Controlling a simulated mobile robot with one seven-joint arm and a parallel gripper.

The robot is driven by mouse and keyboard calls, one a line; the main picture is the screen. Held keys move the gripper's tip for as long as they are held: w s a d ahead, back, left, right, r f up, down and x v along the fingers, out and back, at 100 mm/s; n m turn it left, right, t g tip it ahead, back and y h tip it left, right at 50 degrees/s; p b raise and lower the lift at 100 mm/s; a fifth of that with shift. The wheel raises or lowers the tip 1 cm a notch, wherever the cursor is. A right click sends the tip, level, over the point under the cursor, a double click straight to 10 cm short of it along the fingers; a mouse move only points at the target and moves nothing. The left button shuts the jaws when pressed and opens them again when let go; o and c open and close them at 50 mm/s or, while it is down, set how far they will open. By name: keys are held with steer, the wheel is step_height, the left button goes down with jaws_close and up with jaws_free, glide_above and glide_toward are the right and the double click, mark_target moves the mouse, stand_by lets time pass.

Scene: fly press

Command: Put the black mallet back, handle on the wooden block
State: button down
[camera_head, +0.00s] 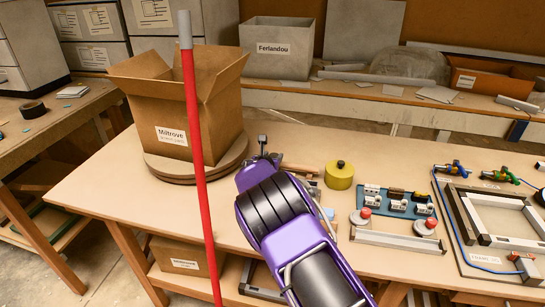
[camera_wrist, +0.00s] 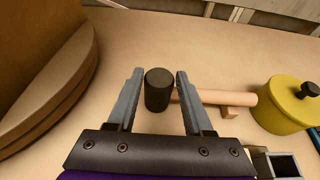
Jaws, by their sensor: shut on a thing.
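The black mallet has a dark cylindrical head (camera_wrist: 158,90), which stands between the two grey fingers of my gripper (camera_wrist: 160,75) in the wrist view. My gripper is shut on the mallet head. The pale wooden handle (camera_wrist: 235,97) runs right from the head, past the right finger. Its far part lies over a small wooden block (camera_wrist: 230,113); I cannot tell for sure whether they touch. In the head view my purple arm reaches over the table to my gripper (camera_head: 262,150), which mostly hides the mallet; part of the handle (camera_head: 298,167) shows to its right.
A yellow round tin (camera_head: 339,175) with a dark knob stands just right of the handle end. A cardboard box (camera_head: 180,105) sits on a round wooden base (camera_head: 190,168) to the left. A blue tray (camera_head: 395,202) of small parts lies farther right. Bare tabletop lies behind the mallet.

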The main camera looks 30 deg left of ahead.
stand_by(0.4)
steer(key=shift+c, duration=1.1)
jaws_free()
steer(key=shift+f, duration=0.1)
steer(key=shift+o, duration=1.1)
step_height(320, 180, up, 7)
steer(key=p, duration=0.4)
